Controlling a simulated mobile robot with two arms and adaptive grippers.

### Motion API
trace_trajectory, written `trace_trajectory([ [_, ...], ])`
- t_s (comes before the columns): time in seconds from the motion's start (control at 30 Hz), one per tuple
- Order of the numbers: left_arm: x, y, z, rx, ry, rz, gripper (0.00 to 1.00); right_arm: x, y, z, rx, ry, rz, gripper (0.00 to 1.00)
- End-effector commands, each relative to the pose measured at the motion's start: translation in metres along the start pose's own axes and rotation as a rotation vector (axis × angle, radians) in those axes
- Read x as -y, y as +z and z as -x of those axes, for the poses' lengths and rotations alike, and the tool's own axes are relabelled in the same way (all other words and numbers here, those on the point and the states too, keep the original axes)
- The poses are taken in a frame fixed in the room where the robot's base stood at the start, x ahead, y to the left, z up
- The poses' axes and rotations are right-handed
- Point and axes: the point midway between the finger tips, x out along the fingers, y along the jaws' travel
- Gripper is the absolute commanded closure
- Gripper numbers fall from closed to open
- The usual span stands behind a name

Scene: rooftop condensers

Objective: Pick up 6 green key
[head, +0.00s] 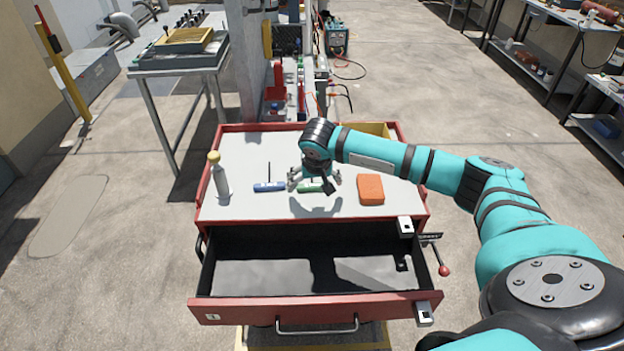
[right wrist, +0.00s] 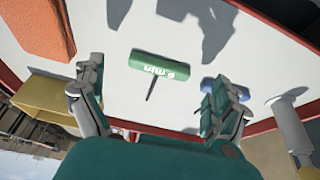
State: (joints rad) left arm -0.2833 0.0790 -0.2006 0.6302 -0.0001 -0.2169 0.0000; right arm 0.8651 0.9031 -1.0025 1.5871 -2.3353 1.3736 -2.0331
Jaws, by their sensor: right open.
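The green key (head: 309,188) has a green handle with white lettering and a thin dark shaft. It lies on the grey top of the red cart (head: 250,208), and shows whole in the right wrist view (right wrist: 152,66). My right gripper (head: 314,182) is above it, fingers spread and empty, partly covering it in the head view. In the right wrist view the key lies between and beyond the two open fingers (right wrist: 158,85), apart from both. My left gripper is not in view.
A blue key (head: 269,187) lies left of the green one, an orange block (head: 371,189) right. A bottle (head: 219,177) stands at the cart's left edge. A yellow bin (head: 374,130) sits at the back. The front drawer (head: 300,311) is open. Free room lies in front of the keys.

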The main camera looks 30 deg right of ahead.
Motion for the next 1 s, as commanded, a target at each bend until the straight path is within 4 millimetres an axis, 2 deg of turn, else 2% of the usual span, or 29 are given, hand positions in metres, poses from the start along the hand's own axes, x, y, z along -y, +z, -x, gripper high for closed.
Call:
trace_trajectory([
  [0.03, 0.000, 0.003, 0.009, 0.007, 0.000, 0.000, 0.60, 0.002, 0.001, -0.005, 0.007, 0.001, -0.001, 0.00],
  [0.1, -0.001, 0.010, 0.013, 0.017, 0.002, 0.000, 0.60, 0.003, 0.001, -0.017, 0.006, 0.002, 0.000, 0.00],
  [0.23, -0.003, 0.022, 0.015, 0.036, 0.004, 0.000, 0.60, 0.003, 0.001, -0.033, 0.003, 0.000, -0.001, 0.00],
  [0.53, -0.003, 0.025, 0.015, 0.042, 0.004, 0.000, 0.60, 0.002, 0.001, -0.037, 0.001, 0.000, 0.001, 0.01],
  [0.9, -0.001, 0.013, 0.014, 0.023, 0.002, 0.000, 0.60, 0.002, 0.001, -0.037, 0.001, 0.000, 0.000, 0.50],
  [1.0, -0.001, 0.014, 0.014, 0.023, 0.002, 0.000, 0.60, 0.002, 0.000, -0.037, 0.001, 0.000, 0.000, 0.51],
])
